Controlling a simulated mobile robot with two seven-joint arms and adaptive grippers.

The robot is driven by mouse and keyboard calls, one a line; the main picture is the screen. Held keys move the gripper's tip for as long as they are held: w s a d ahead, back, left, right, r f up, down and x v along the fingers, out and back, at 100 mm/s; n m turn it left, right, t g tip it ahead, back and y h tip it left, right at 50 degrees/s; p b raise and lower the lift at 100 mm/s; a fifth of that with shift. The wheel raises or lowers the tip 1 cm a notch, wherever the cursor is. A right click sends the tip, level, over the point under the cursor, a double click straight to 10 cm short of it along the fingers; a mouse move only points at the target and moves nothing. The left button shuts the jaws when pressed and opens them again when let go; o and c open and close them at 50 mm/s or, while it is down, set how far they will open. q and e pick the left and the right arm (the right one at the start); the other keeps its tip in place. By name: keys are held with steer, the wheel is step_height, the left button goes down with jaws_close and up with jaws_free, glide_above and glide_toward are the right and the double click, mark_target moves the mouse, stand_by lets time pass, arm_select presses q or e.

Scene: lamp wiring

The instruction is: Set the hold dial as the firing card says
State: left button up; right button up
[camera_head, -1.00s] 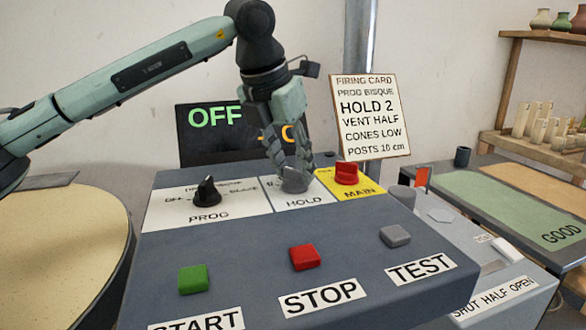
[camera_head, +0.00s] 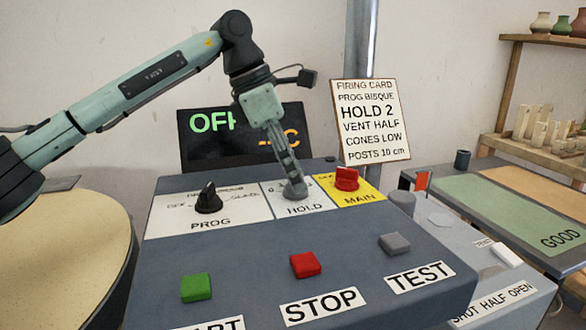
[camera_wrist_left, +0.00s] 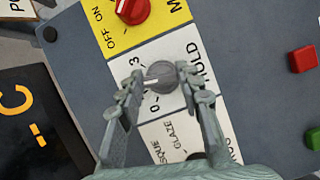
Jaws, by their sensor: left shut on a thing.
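The grey hold dial (camera_wrist_left: 162,77) sits on the white HOLD plate (camera_head: 306,208) of the kiln panel. My left gripper (camera_head: 295,190) reaches down onto it and is shut on it, with one finger on each side in the left wrist view (camera_wrist_left: 161,80). The dial's white pointer line faces left in that view, toward the printed scale with 0 and 3 at its ends; the exact number is hard to read. The firing card (camera_head: 371,120) stands behind the panel and reads HOLD 2. My right gripper is not in view.
The black PROG knob (camera_head: 209,199) is left of the dial and the red MAIN switch (camera_head: 346,179) right of it, both close. START, STOP and TEST buttons line the front. The display (camera_head: 205,145) behind shows OFF, partly hidden by my arm.

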arm_select(q)
steer(key=shift+r+m, duration=0.1)
steer(key=shift+m, duration=0.5)
steer(key=o, duration=1.2)
steer(key=shift+c, duration=0.2)
steer(key=v, duration=1.2)
steer(key=shift+w, duration=0.2)
